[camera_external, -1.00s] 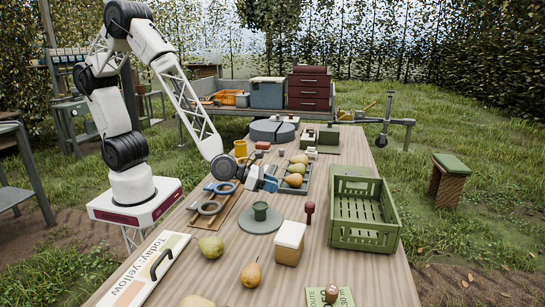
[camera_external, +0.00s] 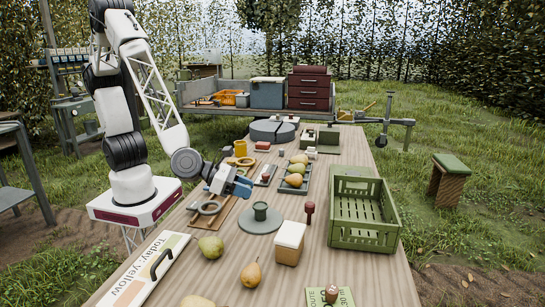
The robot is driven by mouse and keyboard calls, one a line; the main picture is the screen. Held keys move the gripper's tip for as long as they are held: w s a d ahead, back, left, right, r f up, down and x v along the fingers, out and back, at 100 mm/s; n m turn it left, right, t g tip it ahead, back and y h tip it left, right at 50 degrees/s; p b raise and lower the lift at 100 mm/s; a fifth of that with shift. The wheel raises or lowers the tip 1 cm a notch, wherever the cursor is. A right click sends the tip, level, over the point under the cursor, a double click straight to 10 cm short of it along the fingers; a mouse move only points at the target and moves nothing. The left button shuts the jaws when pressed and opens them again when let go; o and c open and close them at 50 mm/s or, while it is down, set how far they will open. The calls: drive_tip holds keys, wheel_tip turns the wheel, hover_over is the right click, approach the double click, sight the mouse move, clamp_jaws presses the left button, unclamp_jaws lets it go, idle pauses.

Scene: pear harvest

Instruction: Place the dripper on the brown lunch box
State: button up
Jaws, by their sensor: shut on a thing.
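My gripper (camera_external: 243,188) has blue fingers and is above the left-middle of the table, over a wooden board with rings. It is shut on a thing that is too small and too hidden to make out. A dark green cup-shaped object (camera_external: 260,210), which may be the dripper, stands on a round grey-green plate (camera_external: 260,226), in front of the gripper and apart from it. A brown box with a pale lid (camera_external: 289,250), which looks like the brown lunch box, stands to the right of and nearer than the plate. Its lid looks bare.
A green crate (camera_external: 362,235) stands on the right. A red-topped peg (camera_external: 309,208) stands beside the brown box. A grey ring (camera_external: 208,208) lies on the board. Pears (camera_external: 252,275) lie in front, and a tray of fruit (camera_external: 294,181) is behind the plate.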

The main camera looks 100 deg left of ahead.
drive_tip(key=shift+s+d+r, duration=0.1)
drive_tip(key=shift+s+d, duration=0.05)
drive_tip(key=shift+d, duration=0.15)
hover_over(290, 231)
drive_tip(key=shift+s+a+f, duration=0.15)
drive_tip(key=shift+s+f, duration=0.2)
drive_tip(key=shift+f, duration=0.35)
idle(0.4)
drive_tip(key=shift+w, duration=0.2)
drive_tip(key=shift+w+f, duration=0.2)
drive_tip(key=shift+f, duration=1.6)
drive_tip(key=shift+f, duration=0.1)
drive_tip(key=o, duration=0.9)
